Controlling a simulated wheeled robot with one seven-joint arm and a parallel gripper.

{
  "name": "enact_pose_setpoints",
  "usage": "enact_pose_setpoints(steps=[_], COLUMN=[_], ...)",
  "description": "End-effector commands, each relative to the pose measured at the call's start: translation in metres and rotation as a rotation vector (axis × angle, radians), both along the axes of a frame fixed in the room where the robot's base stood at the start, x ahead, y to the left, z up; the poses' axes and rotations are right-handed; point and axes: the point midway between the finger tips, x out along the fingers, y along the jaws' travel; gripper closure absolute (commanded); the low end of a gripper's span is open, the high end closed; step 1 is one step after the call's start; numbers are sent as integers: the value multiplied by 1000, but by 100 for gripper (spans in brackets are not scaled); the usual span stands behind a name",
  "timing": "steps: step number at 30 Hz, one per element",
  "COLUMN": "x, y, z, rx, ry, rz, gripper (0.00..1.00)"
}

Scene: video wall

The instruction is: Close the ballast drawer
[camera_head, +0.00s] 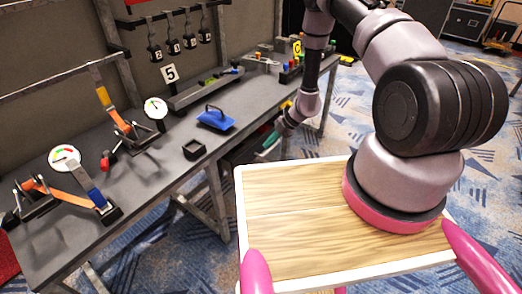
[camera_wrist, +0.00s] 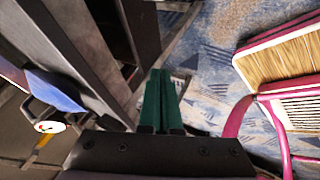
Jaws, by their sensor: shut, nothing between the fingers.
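My gripper (camera_head: 267,144) is at the front edge of the grey workbench (camera_head: 70,232), low beside its right part. Its two green fingers show in the wrist view (camera_wrist: 160,98), shut together with nothing between them. A dark box-like shape (camera_wrist: 141,30) under the bench top lies just left of and beyond the fingertips in the wrist view. It may be the ballast drawer, but no label shows. I cannot tell how far it stands out or whether the fingers touch it. In the head view my gripper and the bench edge mostly hide that area.
On the bench are a blue-handled block (camera_head: 215,118), a small black open box (camera_head: 194,149), orange-levered clamps and dials (camera_head: 155,108). Patterned carpet (camera_head: 185,257) lies open in front of the bench. My wooden-topped base is close by.

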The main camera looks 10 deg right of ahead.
Motion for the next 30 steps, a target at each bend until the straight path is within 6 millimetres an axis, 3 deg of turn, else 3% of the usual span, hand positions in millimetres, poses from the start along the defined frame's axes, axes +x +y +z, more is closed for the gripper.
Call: enact_pose_setpoints(steps=[5, 11, 20, 30], x=[-1, -7, -12, -10], y=[-9, -7, -6, -25], z=[12, 11, 6, -1], rx=[0, 12, -34, -286], ry=[-4, -122, -563, -1057], rz=[4, 119, 477, 909], gripper=[100, 100, 100, 100])
